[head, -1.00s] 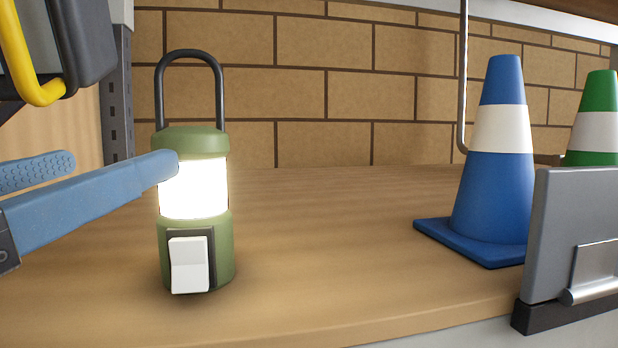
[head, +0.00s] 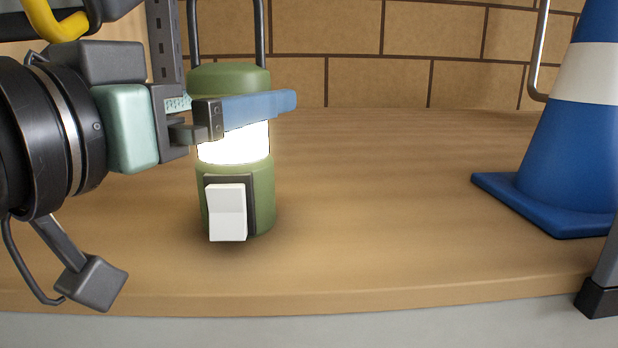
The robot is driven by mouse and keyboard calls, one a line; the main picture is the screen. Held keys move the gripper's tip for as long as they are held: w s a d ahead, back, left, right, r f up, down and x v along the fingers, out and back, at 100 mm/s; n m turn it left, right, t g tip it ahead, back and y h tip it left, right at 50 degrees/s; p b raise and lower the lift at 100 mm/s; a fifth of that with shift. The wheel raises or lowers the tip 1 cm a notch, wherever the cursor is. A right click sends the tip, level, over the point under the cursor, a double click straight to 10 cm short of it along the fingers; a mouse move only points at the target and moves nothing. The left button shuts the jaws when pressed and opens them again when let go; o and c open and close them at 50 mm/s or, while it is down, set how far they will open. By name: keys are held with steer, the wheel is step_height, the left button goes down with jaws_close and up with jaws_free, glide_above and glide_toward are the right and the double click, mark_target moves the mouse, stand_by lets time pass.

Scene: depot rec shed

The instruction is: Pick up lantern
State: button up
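The lantern (head: 262,190) stands upright on the wooden shelf, left of centre. It has a green body and cap, a glowing white band, a dark loop handle cut off by the top edge, and a white switch on its front. My gripper (head: 284,101) reaches in from the left at the height of the upper glowing band. Its near blue finger crosses in front of the lantern and its tip passes the right side. A bit of the far finger shows left of the lantern; the rest is hidden behind it. Whether the fingers touch the lantern is not clear.
A blue cone (head: 572,150) with a white band stands on the shelf (head: 380,200) to the right. A grey object with a dark foot (head: 598,292) is at the right edge. A brick wall (head: 380,60) is behind. The shelf between lantern and cone is clear.

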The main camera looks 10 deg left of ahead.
steer(key=w, duration=0.2)
steer(key=w+d, duration=0.1)
steer(key=shift+w+f, duration=0.1)
steer(key=shift+w, duration=0.25)
steer(key=shift+s+a, duration=0.1)
steer(key=shift+s, duration=0.05)
steer(key=shift+c, duration=0.2)
steer(key=shift+s, duration=0.1)
steer(key=shift+c, duration=1.1)
jaws_close()
